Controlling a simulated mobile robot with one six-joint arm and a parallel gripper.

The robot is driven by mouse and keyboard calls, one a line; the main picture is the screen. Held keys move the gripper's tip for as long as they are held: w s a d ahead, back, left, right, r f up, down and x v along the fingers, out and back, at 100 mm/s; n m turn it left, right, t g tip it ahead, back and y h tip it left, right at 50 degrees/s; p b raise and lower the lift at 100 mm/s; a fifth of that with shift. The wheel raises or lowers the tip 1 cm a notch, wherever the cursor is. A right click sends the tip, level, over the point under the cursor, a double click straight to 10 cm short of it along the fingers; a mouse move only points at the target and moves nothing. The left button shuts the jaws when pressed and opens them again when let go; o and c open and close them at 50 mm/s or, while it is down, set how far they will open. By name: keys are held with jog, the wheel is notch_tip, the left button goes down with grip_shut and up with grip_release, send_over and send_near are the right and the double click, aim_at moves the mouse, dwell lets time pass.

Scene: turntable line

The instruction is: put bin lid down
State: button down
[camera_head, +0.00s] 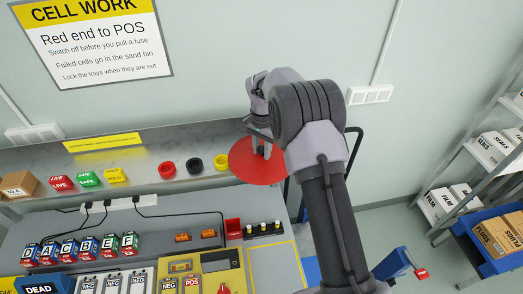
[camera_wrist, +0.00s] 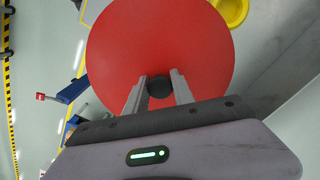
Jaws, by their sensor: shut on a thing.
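The bin lid (camera_head: 245,168) is a flat red disc with a dark round knob (camera_wrist: 159,87) at its middle. My gripper (camera_wrist: 157,88) is shut on the knob, with a finger on each side of it in the wrist view. The lid (camera_wrist: 155,40) fills the upper middle of the wrist view. In the head view my gripper (camera_head: 262,150) is at the right end of the grey back shelf, with the lid under it. I cannot tell whether the lid touches the shelf. My arm hides part of the lid's right side.
Red, black and yellow rings (camera_head: 194,164) stand on the shelf (camera_head: 140,178) left of the lid. Labelled blocks (camera_head: 88,180) and a cardboard box (camera_head: 19,184) stand farther left. The workbench (camera_head: 150,235) below holds cells, trays and a red box (camera_head: 233,228). A storage rack (camera_head: 470,165) stands at the right.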

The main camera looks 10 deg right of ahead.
jog(key=shift+w+d+f, duration=0.1)
jog(key=shift+w+d, duration=0.05)
jog(key=shift+d, duration=0.2)
jog(key=f, duration=0.1)
jog(key=f+p, duration=0.1)
jog(key=f, duration=0.1)
jog(key=shift+w+f, duration=0.25)
jog(key=shift+f, duration=0.05)
jog(key=shift+s, duration=0.1)
jog(key=shift+f, duration=0.1)
jog(key=c, duration=1.1)
grip_release()
jog(key=shift+o, duration=0.2)
